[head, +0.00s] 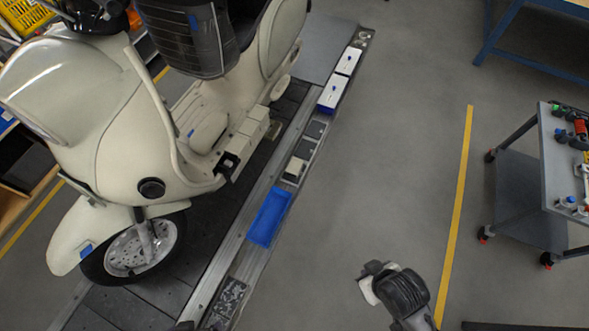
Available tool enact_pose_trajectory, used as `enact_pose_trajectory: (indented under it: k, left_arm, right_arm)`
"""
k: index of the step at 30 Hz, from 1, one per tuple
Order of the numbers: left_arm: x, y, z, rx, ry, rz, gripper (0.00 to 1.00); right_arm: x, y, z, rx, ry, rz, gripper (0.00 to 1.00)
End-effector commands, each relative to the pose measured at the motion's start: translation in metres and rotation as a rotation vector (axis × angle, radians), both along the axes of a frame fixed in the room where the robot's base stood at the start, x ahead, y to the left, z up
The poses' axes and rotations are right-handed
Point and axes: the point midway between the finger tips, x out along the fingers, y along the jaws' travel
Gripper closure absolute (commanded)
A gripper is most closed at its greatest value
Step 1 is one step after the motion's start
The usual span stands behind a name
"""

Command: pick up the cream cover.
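A cream cover (368,291) shows at the fingers of my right gripper (376,273), low in the head view, over the grey floor to the right of the conveyor. The gripper appears shut on it, and the dark gripper body hides much of it. The cover is held apart from the conveyor edge. A small cream block (296,167) lies in a compartment of the parts strip along the conveyor. My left gripper is not in view.
A cream scooter (100,110) stands on the dark slat conveyor (190,265). A blue tray (269,217) and white boxes (333,92) line the conveyor edge. A tool trolley (545,185) stands at right, beyond a yellow floor line (457,200). The floor between is clear.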

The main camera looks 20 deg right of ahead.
Motion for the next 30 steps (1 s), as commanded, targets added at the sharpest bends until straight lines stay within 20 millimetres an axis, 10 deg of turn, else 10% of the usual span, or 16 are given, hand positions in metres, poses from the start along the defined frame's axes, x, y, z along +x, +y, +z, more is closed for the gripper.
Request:
enact_pose_trajectory:
  k: [6,30]
  left_arm:
    - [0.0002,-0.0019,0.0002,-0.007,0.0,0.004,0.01]
    - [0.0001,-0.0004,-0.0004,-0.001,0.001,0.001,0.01]
  right_arm:
    - [-0.0003,-0.0008,-0.0001,-0.003,0.001,0.001,0.99]
    - [-0.0004,-0.0016,-0.0006,-0.005,0.001,0.003,0.22]
